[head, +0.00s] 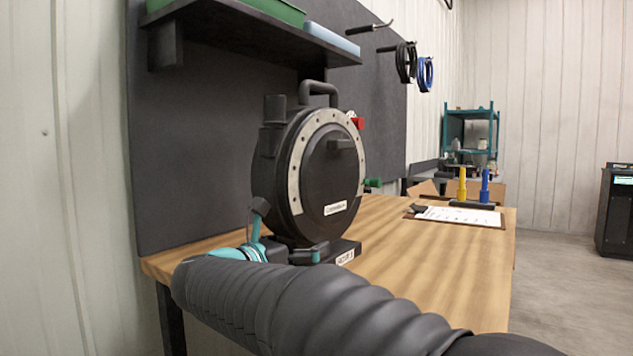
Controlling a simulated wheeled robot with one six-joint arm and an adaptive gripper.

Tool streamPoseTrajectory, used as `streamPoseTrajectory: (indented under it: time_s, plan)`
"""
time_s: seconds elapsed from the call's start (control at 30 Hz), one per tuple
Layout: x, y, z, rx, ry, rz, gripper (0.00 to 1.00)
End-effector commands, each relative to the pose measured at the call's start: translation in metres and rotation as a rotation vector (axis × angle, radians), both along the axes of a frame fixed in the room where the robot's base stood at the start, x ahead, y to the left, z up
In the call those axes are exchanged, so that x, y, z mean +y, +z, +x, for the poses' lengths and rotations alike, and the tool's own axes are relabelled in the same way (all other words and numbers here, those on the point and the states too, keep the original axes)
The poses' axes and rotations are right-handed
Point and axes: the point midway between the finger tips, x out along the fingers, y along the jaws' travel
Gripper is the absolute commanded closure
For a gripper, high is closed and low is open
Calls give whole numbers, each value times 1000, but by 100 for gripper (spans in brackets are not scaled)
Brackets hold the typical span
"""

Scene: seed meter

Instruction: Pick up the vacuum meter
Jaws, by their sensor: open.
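The vacuum meter (325,175) is a large black round drum with a pale studded ring, a top handle and a small white label. It stands upright on a dark base (345,252) at the near end of the wooden table. My gripper (288,238), with teal and dark parts, is low in front of the meter's near left side, partly hidden behind my ribbed grey arm. The lower left of the meter and base is partly covered.
The wooden table (420,245) is clear right of the meter. A clipboard (458,216) with paper and a stand with yellow (462,184) and blue (485,184) pieces lie farther back. A dark panel (205,150) rises behind, with a shelf (250,35) above.

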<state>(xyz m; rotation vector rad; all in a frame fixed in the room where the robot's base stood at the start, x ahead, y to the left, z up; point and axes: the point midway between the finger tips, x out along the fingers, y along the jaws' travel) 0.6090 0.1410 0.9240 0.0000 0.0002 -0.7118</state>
Motion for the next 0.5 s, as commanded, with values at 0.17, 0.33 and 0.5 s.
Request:
streamPoseTrajectory:
  time_s: [0.17, 0.33, 0.5]
  plan:
    - [0, 0, 1, 0, 0, 0, 0]
    - [0, 0, 1, 0, 0, 0, 30]
    - [0, 0, 1, 0, 0, 0, 72]
